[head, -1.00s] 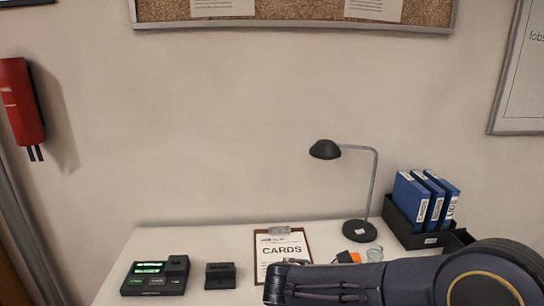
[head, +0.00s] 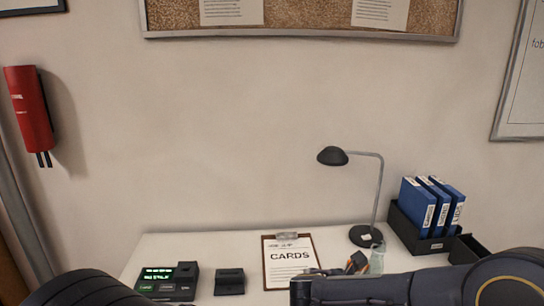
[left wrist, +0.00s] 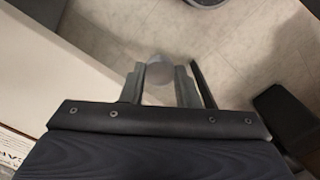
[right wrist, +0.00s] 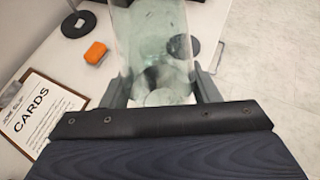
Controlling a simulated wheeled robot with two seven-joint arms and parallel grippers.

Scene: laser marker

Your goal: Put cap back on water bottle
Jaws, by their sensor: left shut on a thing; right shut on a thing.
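The water bottle is clear and pale green; it shows in the right wrist view (right wrist: 150,30) and at the right of the table in the head view (head: 377,259). My right gripper (right wrist: 156,88) is shut on the bottle, with one finger on each side of it. My left gripper (left wrist: 160,78) is shut on a small round greyish cap (left wrist: 158,70), which sticks out between its fingers near the table's edge. The bottle's mouth is not clear to me. The left gripper is out of the head view; only my left arm shows there.
A clipboard marked CARDS (head: 290,262) lies mid-table, with an orange block (right wrist: 95,52) near the bottle. The lamp base (head: 366,236) and black file holder (head: 418,241) stand behind. Two black devices, a keypad unit (head: 168,281) and a smaller box (head: 229,281), sit left.

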